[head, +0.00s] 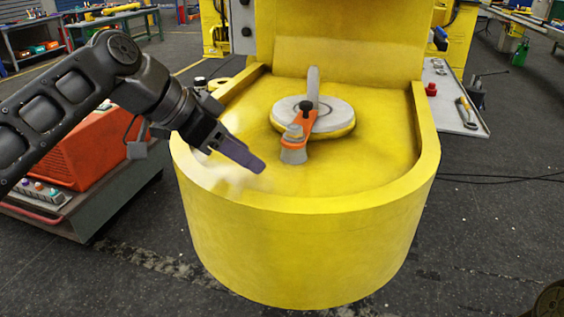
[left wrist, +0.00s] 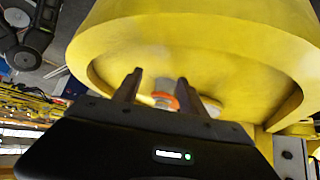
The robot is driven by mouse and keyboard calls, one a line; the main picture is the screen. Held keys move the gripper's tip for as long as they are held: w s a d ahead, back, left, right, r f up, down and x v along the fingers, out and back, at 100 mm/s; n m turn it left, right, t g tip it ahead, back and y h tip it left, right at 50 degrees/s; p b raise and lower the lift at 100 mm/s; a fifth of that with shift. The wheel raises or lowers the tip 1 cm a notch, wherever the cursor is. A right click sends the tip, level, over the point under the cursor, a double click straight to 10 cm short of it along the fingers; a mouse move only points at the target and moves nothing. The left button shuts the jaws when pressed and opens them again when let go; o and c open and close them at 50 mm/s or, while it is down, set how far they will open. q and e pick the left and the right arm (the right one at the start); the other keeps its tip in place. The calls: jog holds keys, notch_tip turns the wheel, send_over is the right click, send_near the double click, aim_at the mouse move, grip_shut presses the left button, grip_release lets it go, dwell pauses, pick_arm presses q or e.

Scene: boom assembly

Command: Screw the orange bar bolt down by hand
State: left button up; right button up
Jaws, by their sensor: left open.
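The orange bar (head: 304,121) stands in the middle of the yellow round housing (head: 310,245), beside a grey disc with a yellow rim (head: 338,122). A dark bolt head or knob (head: 306,107) sits on top of the bar. A grey cone-like foot (head: 293,154) is at its lower end. My left gripper (head: 252,162) is over the left part of the housing floor, apart from the bar. In the left wrist view its two fingers (left wrist: 157,88) are spread and empty, with part of the orange bar (left wrist: 165,101) showing beyond them. My right gripper is not in view.
The housing's raised rim (head: 425,130) curves around the bar. A red machine on a cart (head: 90,150) stands at left. A grey side shelf (head: 455,105) with a red item (head: 431,89) is at right. The housing floor around the disc is clear.

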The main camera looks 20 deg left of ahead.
aim_at(292, 128)
pick_arm(q)
jog(key=shift+w+d+f+t+h+b, duration=0.25)
jog(key=shift+w+f+t+h+b, duration=0.15)
jog(key=shift+t+h+b, duration=0.4)
jog(key=r+t, duration=0.1)
jog(key=w+r+h, duration=0.1)
jog(key=r, duration=0.1)
jog(key=w+r+t, duration=0.1)
jog(key=r, duration=0.1)
jog(key=shift+w+a+r+t, duration=0.15)
jog(key=shift+w+t, duration=0.1)
jog(key=shift+t, duration=0.05)
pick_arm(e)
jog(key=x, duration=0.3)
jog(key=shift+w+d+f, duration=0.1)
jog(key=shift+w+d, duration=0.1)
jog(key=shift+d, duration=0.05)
pick_arm(q)
jog(key=p+x, duration=0.1)
jog(key=x, duration=0.7)
jog(key=shift+s+p, duration=0.1)
jog(key=shift+p, duration=0.3)
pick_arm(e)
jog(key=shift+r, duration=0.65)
pick_arm(q)
jog(key=shift+c, duration=0.3)
grip_shut()
